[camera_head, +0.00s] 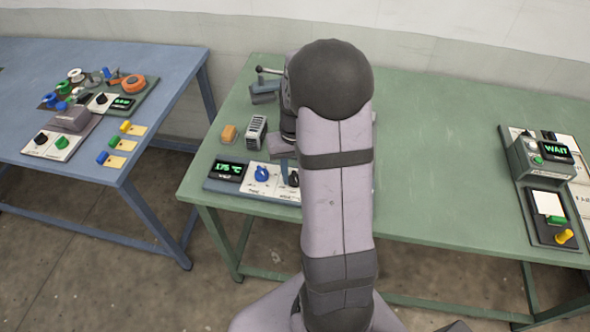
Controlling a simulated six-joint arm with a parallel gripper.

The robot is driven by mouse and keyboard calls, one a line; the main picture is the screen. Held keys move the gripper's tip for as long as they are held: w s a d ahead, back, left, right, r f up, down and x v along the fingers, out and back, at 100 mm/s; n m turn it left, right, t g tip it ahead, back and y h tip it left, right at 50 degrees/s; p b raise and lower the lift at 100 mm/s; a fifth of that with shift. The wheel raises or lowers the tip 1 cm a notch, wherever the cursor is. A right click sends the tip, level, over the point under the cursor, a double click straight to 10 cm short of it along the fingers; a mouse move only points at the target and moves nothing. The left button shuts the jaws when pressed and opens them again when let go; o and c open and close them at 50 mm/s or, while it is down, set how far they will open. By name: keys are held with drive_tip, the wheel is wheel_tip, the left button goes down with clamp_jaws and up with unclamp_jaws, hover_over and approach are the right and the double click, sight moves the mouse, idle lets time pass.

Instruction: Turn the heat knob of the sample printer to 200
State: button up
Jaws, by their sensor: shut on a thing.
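The printer's control panel (274,196) lies at the front left of the green table. Its display (229,171) reads 175 °C in green. A blue knob (262,174) stands on the panel, right of the display. A black knob (294,179) stands to the right of the blue one, partly covered by my arm. My gripper (288,170) points down at the black knob and is shut on it. The fingertips are mostly hidden by my arm, and the scale marks are too small to read.
Behind the panel are an orange block (228,133), a grey vented box (256,131) and a lever device (266,88). At the right end stands a machine (540,158) showing WAIT. A blue table (178,75) with other panels is at left. The green table's middle is clear.

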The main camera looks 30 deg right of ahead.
drive_tip(key=m+p, duration=0.1)
drive_tip(key=m, duration=0.3)
drive_tip(key=shift+r+m, duration=0.1)
drive_tip(key=shift+m, duration=0.2)
idle(0.5)
drive_tip(key=o, duration=1.1)
drive_tip(key=shift+c, duration=0.2)
drive_tip(key=shift+r+b, duration=0.7)
drive_tip(key=shift+r, duration=2.95)
